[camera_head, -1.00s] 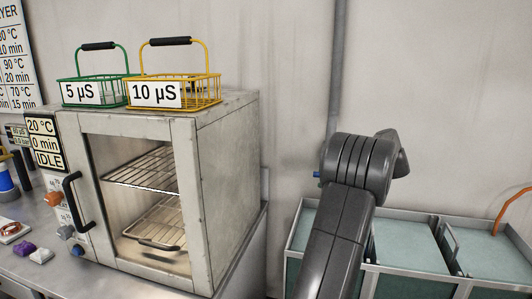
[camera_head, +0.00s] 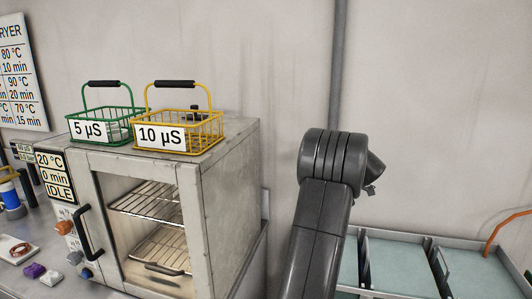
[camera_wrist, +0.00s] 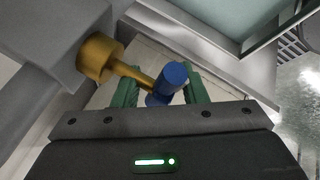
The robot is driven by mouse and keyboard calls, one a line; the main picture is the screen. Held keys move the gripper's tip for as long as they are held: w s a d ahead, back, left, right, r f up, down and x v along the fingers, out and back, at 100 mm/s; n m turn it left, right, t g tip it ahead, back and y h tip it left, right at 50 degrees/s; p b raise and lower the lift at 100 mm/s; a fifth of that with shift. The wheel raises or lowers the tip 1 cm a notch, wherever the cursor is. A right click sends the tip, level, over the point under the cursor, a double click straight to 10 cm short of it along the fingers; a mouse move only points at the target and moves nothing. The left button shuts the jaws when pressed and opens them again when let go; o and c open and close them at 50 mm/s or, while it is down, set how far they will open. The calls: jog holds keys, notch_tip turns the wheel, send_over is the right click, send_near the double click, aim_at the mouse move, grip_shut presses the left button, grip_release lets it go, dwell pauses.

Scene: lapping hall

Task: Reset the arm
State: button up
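My arm (camera_head: 322,215) rises at the right of the middle in the head view; its fingers are hidden there. In the wrist view my gripper (camera_wrist: 163,92) has two green fingers set apart, so it is open. A blue cylindrical end (camera_wrist: 167,82) on a brass stem shows in line with the gap between them. The stem runs to a round brass fitting (camera_wrist: 99,60) on a grey body at upper left. I cannot tell whether a finger touches the blue end.
A dryer (camera_head: 228,190) stands at left, with a green basket (camera_head: 108,116) marked 5 µS and a yellow basket (camera_head: 205,130) marked 10 µS on top. Tanks (camera_head: 395,262) stand at lower right, beside my arm.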

jog(key=h+p, duration=0.1)
jog(key=g+h+p, duration=0.1)
jog(key=h+p, duration=0.1)
jog(key=shift+r+n+p, duration=0.25)
jog(key=shift+n+p, duration=0.05)
jog(key=shift+f+g+h+p, duration=0.1)
jog(key=shift+g+h+p, duration=0.35)
jog(key=shift+h, duration=0.75)
jog(key=shift+f+n+g+h+b, duration=0.15)
jog(key=shift+n+g+h+b, duration=0.2)
jog(key=shift+h+b, duration=1.05)
jog(key=shift+r+h+b, duration=0.2)
jog(key=shift+h+b, duration=0.2)
jog(key=shift+h, duration=0.5)
jog(key=shift+r, duration=0.1)
jog(key=shift+s, duration=0.1)
